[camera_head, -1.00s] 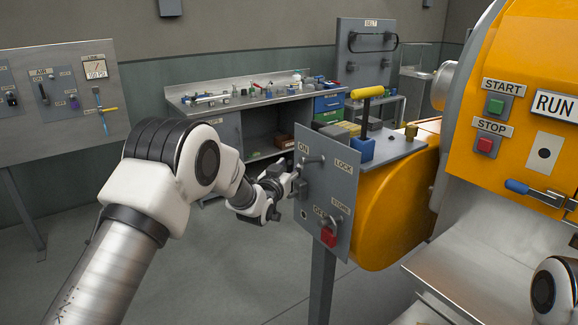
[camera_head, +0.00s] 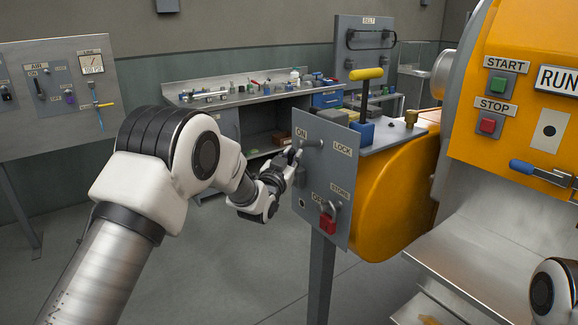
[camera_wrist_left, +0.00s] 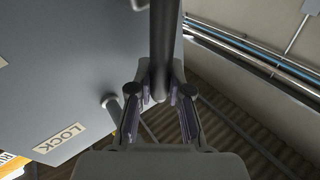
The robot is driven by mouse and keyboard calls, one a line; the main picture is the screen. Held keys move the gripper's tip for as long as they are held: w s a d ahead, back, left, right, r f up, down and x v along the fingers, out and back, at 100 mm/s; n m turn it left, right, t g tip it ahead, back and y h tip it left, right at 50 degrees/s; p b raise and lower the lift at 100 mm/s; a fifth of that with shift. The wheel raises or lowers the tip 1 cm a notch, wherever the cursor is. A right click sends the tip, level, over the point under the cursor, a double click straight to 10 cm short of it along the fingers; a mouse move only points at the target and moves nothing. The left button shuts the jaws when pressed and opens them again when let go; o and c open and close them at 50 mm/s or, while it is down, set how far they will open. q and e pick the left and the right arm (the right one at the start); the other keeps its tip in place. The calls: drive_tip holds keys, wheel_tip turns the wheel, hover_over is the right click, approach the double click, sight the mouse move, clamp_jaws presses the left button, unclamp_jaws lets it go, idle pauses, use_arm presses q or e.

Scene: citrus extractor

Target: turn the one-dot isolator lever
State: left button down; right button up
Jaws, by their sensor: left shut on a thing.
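The grey isolator panel (camera_head: 322,165) carries ON, OFF, LOCK and STORE labels and stands on a post. My left gripper (camera_head: 294,156) is at the panel's left edge, just below the ON label. In the left wrist view my left gripper (camera_wrist_left: 158,100) is shut on a dark lever bar (camera_wrist_left: 163,40), whose end shows between the finger pads. The lever's grey base (camera_head: 301,177) shows on the panel in the head view. I cannot make out a one-dot mark. My right gripper is out of view.
A red padlock (camera_head: 328,223) hangs by the OFF label. A grey peg (camera_wrist_left: 110,104) stands out near the LOCK label. The yellow machine (camera_head: 395,210) is close behind the panel on the right. Open floor (camera_head: 200,270) lies below my left arm.

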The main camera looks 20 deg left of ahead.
use_arm(q)
drive_tip(key=s+d+f+m+h+b, duration=0.2)
drive_tip(key=f+m+h+b, duration=0.2)
drive_tip(key=m+b, duration=0.7)
drive_tip(key=s+d+f+m+h+b, duration=0.2)
drive_tip(key=f+m+h+b, duration=0.3)
drive_tip(key=m+h+b, duration=0.4)
drive_tip(key=shift+d+m+h+b, duration=0.3)
drive_tip(key=shift+d+m+b, duration=0.75)
drive_tip(key=shift+b, duration=2.85)
drive_tip(key=shift+s+a+m, duration=0.1)
drive_tip(key=shift+a+m, duration=0.25)
drive_tip(key=c, duration=1.1)
unclamp_jaws()
drive_tip(key=shift+r, duration=0.1)
drive_tip(key=shift+a, duration=0.1)
